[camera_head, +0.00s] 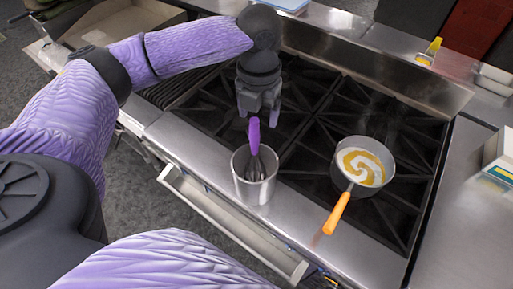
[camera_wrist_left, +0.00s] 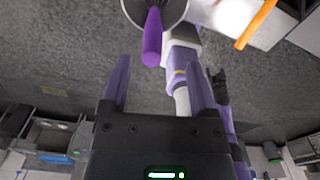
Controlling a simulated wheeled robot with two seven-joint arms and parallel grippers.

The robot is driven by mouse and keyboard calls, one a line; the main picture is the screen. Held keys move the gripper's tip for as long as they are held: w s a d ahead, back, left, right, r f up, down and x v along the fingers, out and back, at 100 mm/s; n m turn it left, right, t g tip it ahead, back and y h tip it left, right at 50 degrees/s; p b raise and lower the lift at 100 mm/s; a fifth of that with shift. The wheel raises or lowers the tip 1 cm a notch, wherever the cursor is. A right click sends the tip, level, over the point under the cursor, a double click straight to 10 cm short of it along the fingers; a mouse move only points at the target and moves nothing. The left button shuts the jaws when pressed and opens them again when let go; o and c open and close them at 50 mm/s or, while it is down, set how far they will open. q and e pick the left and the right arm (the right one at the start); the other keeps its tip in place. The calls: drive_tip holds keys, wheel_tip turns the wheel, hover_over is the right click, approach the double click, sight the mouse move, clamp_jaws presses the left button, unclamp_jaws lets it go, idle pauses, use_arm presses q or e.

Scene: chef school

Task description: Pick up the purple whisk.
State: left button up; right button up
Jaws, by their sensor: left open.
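The purple whisk (camera_head: 254,137) stands handle up in a metal pot (camera_head: 242,189) on the stove's front edge. Its wire end is inside the pot and partly hidden by the rim. In the left wrist view the whisk's purple handle (camera_wrist_left: 152,38) shows at the top, ahead of the fingers. My left gripper (camera_head: 258,118) is open and empty, pointing down just behind and above the whisk handle. Its two purple fingers also show in the left wrist view (camera_wrist_left: 160,85), apart with nothing between them. My right gripper is not recognisable in the head view.
A saucepan (camera_head: 372,160) with a white and orange swirl stands on the burners to the right. Its orange handle (camera_head: 337,214) sticks out over the front edge. An open drawer (camera_head: 230,220) juts out below the stove front.

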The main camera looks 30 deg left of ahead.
sight(254, 131)
use_arm(q)
drive_tip(key=f, duration=0.6)
drive_tip(key=shift+s+a, duration=0.1)
drive_tip(key=shift+a, duration=0.3)
clamp_jaws()
